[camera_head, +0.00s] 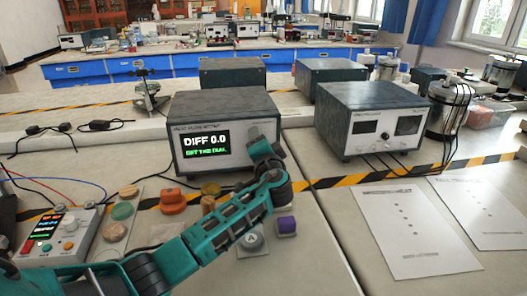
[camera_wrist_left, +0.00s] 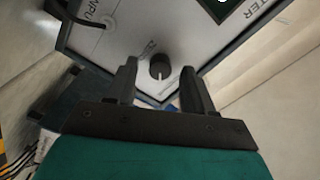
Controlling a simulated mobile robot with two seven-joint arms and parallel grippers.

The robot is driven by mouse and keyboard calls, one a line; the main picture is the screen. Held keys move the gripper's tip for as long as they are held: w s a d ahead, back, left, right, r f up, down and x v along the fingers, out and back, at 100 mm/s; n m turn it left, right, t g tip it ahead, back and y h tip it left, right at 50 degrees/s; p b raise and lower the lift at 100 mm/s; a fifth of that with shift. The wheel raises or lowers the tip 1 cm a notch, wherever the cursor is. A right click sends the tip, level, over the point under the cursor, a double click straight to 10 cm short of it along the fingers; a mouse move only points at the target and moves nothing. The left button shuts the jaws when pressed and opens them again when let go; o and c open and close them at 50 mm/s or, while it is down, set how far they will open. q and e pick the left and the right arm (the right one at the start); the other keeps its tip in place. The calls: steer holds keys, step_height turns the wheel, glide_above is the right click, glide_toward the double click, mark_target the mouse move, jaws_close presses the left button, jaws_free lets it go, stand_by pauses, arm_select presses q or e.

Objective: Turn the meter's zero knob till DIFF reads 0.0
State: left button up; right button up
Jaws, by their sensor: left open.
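The meter (camera_head: 222,105) is a dark grey box with a light front panel on the bench. My left gripper (camera_head: 268,152) is at the right part of this panel and hides the knob in the head view. In the left wrist view the round black knob (camera_wrist_left: 160,66) with a white pointer line shows on the panel. My left gripper (camera_wrist_left: 158,74) is open, its two fingers on either side of the knob with gaps to it. My right gripper is not in view.
A second instrument (camera_head: 372,118) stands to the right, with cables and a dark jar (camera_head: 449,108) beside it. Orange, green and purple pieces lie near my left arm. A control box (camera_head: 58,236) is at the left. Paper sheets (camera_head: 412,230) lie at the right front.

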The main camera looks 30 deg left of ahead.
arm_select(q)
steer(key=v, duration=1.2)
steer(key=shift+s+d, duration=0.15)
